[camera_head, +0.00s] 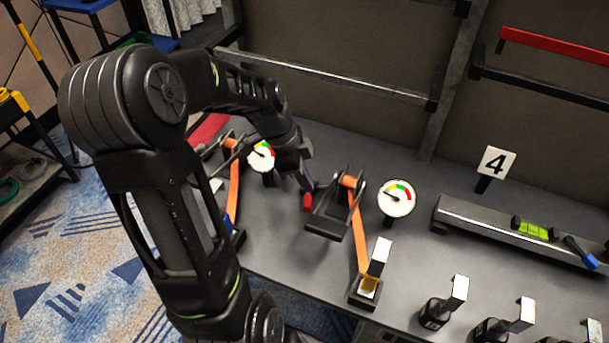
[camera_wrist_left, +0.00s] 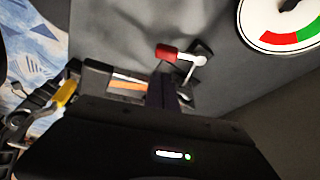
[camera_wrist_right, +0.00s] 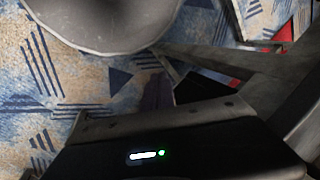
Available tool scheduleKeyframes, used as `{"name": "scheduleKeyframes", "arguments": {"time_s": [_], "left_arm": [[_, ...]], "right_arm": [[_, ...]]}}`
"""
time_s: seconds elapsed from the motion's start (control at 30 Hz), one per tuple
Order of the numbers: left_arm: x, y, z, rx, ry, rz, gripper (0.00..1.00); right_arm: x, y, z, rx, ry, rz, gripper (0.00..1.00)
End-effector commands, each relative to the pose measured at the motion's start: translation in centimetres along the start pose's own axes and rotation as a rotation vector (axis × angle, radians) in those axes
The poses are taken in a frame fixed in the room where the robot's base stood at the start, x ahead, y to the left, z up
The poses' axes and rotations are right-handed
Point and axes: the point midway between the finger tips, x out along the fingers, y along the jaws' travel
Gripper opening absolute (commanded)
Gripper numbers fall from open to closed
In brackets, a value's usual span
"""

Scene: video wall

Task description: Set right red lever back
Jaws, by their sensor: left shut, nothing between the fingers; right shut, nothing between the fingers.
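A red-tipped lever (camera_head: 308,202) is beside the black ratchet block (camera_head: 327,221) with the orange strap, left of the right-hand gauge. In the left wrist view its red handle (camera_wrist_left: 167,51) and pale metal arm show just beyond my fingers. My left gripper (camera_head: 307,184) is shut and empty, right by the red tip; I cannot tell whether they touch. Its closed fingers also show in the left wrist view (camera_wrist_left: 163,90). My right gripper (camera_wrist_right: 158,94) is shut and empty, over the patterned carpet, outside the head view. My left arm hides part of the left-hand mechanism.
A right gauge (camera_head: 397,197) and a left gauge (camera_head: 262,156) stand on the grey bench (camera_head: 285,235). A second orange strap (camera_head: 234,195) is behind my left arm. A spirit level (camera_head: 530,232), a "4" sign (camera_head: 493,161) and several black-based holders are to the right.

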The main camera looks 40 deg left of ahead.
Motion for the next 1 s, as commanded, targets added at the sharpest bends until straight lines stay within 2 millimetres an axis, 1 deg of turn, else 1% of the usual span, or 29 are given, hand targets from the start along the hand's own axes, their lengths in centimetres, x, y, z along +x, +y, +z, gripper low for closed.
{"name": "scheduleKeyframes", "arguments": {"time_s": [0.03,0.2,0.3,0.4,0.53,1.0], "left_arm": [[0.9,0.1,0.0,0.000,0.000,0.005,0.00],[3.8,0.1,0.0,0.000,0.000,0.005,0.00],[5.2,0.1,0.0,0.000,0.000,0.004,0.00],[6.2,0.1,0.0,0.000,0.000,0.002,0.00],[6.8,0.0,0.0,0.000,0.000,0.000,0.00],[6.8,0.0,0.1,0.010,0.000,0.003,0.00]], "right_arm": [[-0.2,-0.1,0.0,0.000,0.000,0.000,0.00],[-0.5,-0.2,0.0,0.000,0.000,0.000,0.00],[-0.7,-0.2,0.0,0.000,-0.001,0.000,0.00],[-0.7,-0.3,0.0,0.001,-0.001,0.001,0.00],[-0.8,-0.3,0.0,0.001,-0.001,0.001,0.00],[-0.5,-0.2,0.0,0.000,-0.001,0.001,0.00]]}}
